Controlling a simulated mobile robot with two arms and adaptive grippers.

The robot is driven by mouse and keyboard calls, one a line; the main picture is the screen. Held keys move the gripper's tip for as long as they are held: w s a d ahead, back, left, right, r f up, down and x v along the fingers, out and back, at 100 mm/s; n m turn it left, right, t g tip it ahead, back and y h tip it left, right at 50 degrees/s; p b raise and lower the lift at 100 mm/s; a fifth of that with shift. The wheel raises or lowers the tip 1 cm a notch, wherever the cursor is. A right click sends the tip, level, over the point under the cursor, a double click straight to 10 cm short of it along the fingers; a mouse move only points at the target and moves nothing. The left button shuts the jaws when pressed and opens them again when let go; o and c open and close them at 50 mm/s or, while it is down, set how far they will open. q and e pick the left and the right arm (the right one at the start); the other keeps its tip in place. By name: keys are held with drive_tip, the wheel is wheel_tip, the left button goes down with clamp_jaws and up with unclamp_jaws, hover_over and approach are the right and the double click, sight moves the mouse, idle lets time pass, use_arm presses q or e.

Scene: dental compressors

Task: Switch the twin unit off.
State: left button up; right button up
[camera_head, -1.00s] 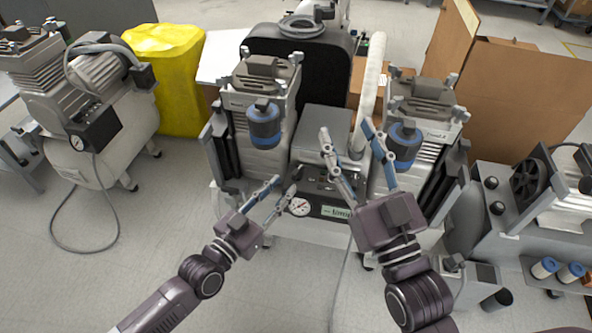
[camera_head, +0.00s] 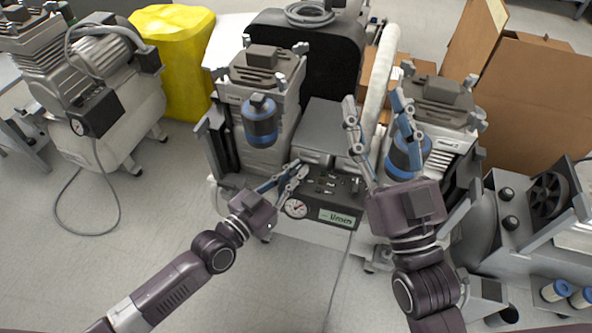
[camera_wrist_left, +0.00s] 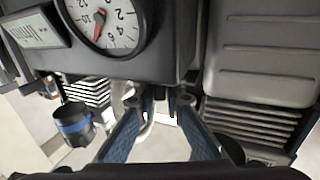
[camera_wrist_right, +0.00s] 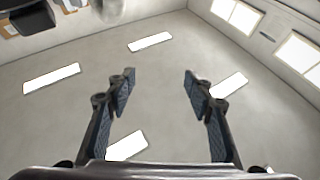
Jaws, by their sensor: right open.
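The twin unit (camera_head: 325,125) stands in the middle of the head view, with two compressor heads and a control box (camera_head: 335,192) between them. My right gripper (camera_head: 372,97) is open and empty, raised before the right head. Which control is the switch is unclear.
Another compressor (camera_head: 95,90) stands at left, with a yellow-covered thing (camera_head: 175,60) behind it. Cardboard boxes (camera_head: 535,95) are at back right. Another machine (camera_head: 530,215) is at right. A cable hangs from the box front. The floor at front left is clear.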

use_arm(q)
clamp_jaws()
